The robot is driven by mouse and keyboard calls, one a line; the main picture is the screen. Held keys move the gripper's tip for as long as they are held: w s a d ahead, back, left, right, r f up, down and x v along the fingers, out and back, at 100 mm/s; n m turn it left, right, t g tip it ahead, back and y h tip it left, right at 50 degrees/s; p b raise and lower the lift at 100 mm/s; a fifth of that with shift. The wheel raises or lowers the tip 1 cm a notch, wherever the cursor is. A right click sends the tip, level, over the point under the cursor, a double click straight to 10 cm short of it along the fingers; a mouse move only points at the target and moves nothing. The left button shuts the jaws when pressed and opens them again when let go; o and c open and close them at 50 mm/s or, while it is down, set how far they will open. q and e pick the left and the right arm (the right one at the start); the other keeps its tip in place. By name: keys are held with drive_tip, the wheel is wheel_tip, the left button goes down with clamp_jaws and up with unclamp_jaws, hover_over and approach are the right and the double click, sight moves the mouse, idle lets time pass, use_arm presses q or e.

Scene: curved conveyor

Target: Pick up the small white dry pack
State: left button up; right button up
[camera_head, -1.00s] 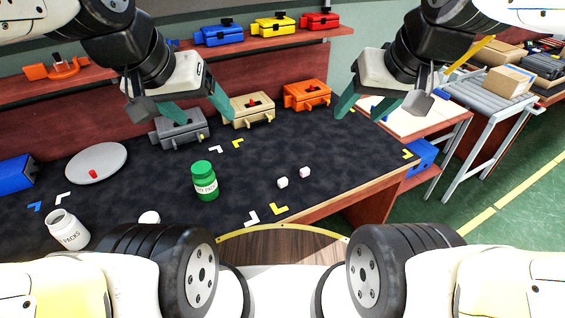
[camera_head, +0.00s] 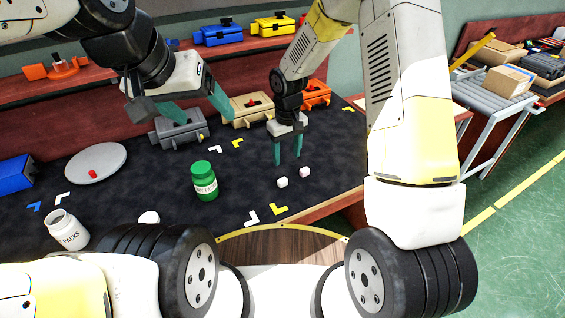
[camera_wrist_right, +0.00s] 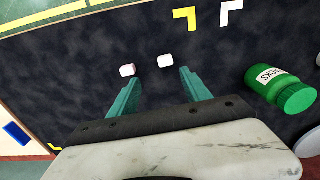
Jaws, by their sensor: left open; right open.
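Two small white dry packs lie on the dark table mat, one to the left (camera_head: 282,182) and one to the right (camera_head: 305,172). In the right wrist view they show as one pack (camera_wrist_right: 127,70) near the left finger and another pack (camera_wrist_right: 166,61) ahead of the gap between the fingers. My right gripper (camera_head: 288,162) is open, empty and pointing down just behind the packs; its green fingers also show in the right wrist view (camera_wrist_right: 160,92). My left gripper (camera_head: 198,112) is open and empty above the back left of the mat.
A green bottle (camera_head: 204,181) stands left of the packs. A white open jar (camera_head: 68,230) stands at the front left. A grey round plate (camera_head: 97,164) holds a red piece. Grey (camera_head: 180,128) and tan (camera_head: 248,110) boxes stand behind. White and yellow corner marks lie on the mat.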

sight(283, 179)
drive_tip(key=f, duration=0.3)
drive_tip(key=a+f, duration=0.1)
drive_tip(key=f, duration=0.6)
drive_tip(key=shift+a+f, duration=0.15)
drive_tip(key=shift+f, duration=0.15)
clamp_jaws()
